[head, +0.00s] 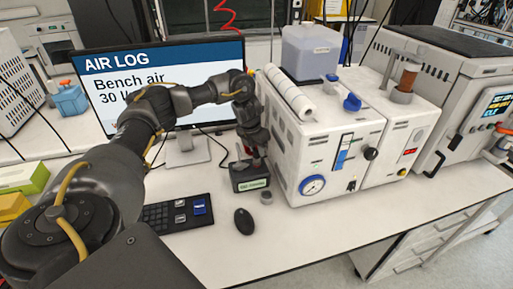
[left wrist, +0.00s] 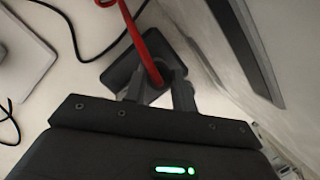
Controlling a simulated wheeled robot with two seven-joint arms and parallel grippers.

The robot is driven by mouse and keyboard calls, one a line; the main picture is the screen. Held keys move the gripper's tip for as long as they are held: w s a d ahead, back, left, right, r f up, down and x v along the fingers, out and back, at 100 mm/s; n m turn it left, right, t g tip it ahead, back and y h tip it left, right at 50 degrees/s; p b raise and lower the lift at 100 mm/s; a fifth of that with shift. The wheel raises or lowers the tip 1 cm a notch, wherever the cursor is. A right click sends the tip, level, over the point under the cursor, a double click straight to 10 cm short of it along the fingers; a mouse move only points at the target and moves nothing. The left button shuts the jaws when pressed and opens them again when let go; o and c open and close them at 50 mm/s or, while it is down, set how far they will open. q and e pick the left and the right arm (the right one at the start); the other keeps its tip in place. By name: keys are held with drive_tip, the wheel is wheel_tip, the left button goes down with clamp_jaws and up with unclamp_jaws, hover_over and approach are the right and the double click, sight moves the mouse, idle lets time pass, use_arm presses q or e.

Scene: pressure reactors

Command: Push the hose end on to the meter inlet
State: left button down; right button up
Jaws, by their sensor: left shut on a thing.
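The meter is a small dark box (head: 251,176) with a lit green display, standing on the bench left of the white analyser. My left gripper (head: 257,159) is directly above it, pointing down. In the left wrist view, my left gripper (left wrist: 158,82) is shut on the red hose (left wrist: 140,40), which runs up and away from between the fingers. The dark meter box (left wrist: 116,78) lies right below the fingertips there. The hose end and the meter inlet are hidden by the fingers, so I cannot tell whether they touch. My right gripper is not in view.
The white analyser (head: 335,160) with a gauge stands close on the right. A monitor (head: 160,85) stands behind my left arm. A keyboard (head: 178,213), a mouse (head: 244,221) and a small grey cylinder (head: 266,197) lie in front. The bench's front strip is clear.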

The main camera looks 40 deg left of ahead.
use_arm(q)
drive_tip(key=shift+f, duration=0.3)
drive_tip(key=shift+s+d+f, duration=0.1)
drive_tip(key=shift+s+f, duration=0.05)
drive_tip(key=shift+f, duration=0.05)
idle(0.8)
drive_tip(key=c, duration=1.5)
unclamp_jaws()
drive_tip(key=o, duration=0.4)
drive_tip(key=shift+w+f, duration=0.1)
drive_tip(key=shift+w, duration=0.1)
drive_tip(key=o, duration=0.5)
drive_tip(key=shift+s, duration=0.1)
drive_tip(key=shift+c, duration=0.2)
drive_tip(key=shift+o, duration=0.3)
